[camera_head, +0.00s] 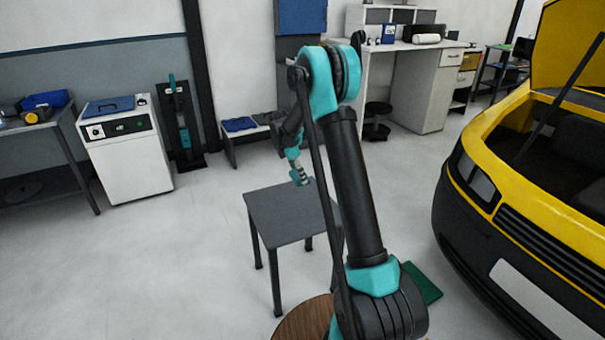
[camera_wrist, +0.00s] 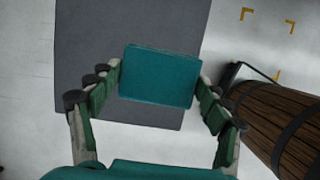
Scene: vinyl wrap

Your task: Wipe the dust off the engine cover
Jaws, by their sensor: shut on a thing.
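My gripper (camera_head: 299,173) hangs above a small grey table (camera_head: 285,212) in the head view. In the wrist view its fingers are on either side of a flat teal block (camera_wrist: 158,76), shut on it. The block is held over the grey table top (camera_wrist: 85,40); its exact height cannot be told. In the head view the block is too small to make out. A yellow car (camera_head: 560,225) stands at the right with its hood (camera_head: 568,50) raised. The engine bay (camera_head: 560,135) is dark, and I cannot make out the engine cover or any dust.
A wooden barrel (camera_wrist: 285,120) stands beside the table; its top shows in the head view (camera_head: 300,325). A green flat item (camera_head: 422,284) lies on the floor near the car. A white cabinet (camera_head: 125,150) and workbench (camera_head: 405,85) stand at the back.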

